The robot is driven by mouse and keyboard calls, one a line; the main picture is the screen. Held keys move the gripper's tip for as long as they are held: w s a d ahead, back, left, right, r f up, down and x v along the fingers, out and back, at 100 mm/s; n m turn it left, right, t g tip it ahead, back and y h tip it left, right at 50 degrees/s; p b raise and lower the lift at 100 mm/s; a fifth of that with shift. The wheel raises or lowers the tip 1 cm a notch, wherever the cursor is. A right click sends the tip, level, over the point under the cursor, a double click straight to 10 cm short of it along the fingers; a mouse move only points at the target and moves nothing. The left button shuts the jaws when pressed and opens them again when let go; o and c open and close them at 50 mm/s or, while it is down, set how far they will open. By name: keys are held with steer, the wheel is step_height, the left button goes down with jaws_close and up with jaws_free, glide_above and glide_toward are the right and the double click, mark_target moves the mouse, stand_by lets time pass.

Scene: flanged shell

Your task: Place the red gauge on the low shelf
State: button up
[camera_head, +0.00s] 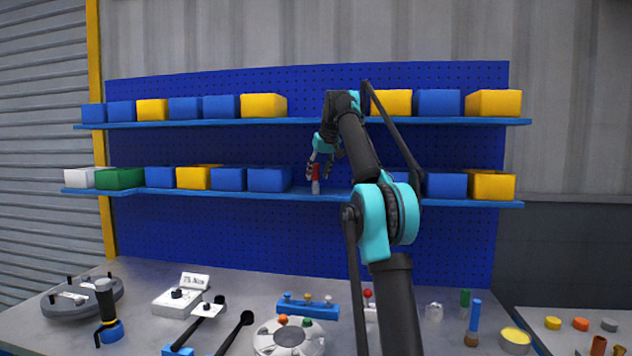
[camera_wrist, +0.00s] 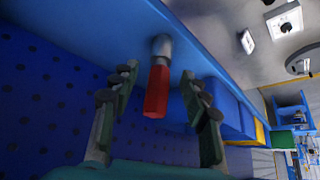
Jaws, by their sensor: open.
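The red gauge (camera_head: 316,179) has a red body and a grey end. It stands on the low shelf (camera_head: 290,190), in the gap between the blue bins, with its grey end down. In the wrist view the gauge (camera_wrist: 158,88) shows with its grey end against the blue shelf (camera_wrist: 110,25). My gripper (camera_head: 320,172) is at the gauge on the low shelf. In the wrist view my gripper (camera_wrist: 158,90) is open, with one finger on each side of the gauge and a visible gap on both sides.
Blue bins (camera_head: 268,178) stand left of the gauge, and a blue bin (camera_head: 446,185) and a yellow bin (camera_head: 492,184) stand to the right. The upper shelf (camera_head: 300,121) with bins is above. The workbench (camera_head: 250,290) below holds several tools and parts.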

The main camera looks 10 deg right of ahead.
steer(key=shift+v, duration=1.45)
